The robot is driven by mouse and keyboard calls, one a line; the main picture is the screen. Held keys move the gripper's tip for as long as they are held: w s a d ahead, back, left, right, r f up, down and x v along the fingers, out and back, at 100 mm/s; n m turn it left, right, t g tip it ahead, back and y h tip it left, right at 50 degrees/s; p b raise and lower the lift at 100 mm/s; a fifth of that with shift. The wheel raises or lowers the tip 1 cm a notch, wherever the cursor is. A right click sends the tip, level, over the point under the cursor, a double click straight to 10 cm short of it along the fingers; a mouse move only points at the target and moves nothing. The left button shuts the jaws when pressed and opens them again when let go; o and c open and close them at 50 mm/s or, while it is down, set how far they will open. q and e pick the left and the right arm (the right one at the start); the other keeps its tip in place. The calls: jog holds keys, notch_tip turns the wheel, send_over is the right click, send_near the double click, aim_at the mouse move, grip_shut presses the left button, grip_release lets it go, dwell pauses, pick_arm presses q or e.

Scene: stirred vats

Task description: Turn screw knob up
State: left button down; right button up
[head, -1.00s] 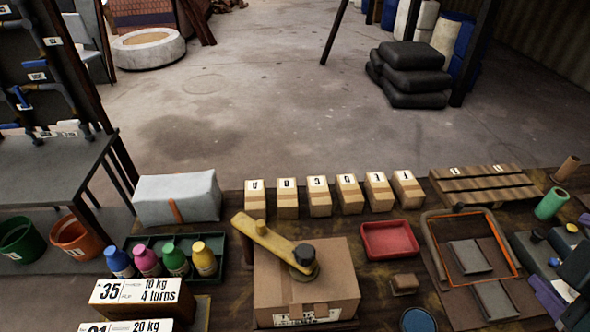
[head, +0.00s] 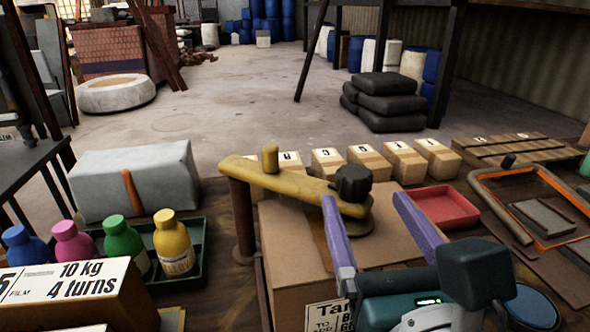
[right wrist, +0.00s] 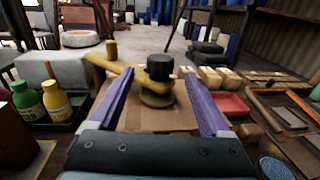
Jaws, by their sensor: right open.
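The black screw knob (head: 353,182) sits on the end of a yellow arm (head: 275,180), above a round pressing disc (head: 352,222) over a cardboard box (head: 290,255). My right gripper (head: 363,199) is open and empty, its purple fingers pointing forward on the near side of the knob. In the right wrist view the knob (right wrist: 160,67) shows between the two fingertips, farther ahead; I cannot tell the exact gap. The left fingertip overlaps the yellow arm in the head view. My left gripper is not in view.
Lettered cartons (head: 405,160) line the back edge. A red tray (head: 445,205) and an orange frame (head: 540,185) are at the right.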

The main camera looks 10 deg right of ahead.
aim_at(348, 165)
jog(key=shift+w, duration=0.35)
jog(key=w, duration=0.6)
jog(key=w+d, duration=0.1)
jog(key=w, duration=0.2)
grip_shut()
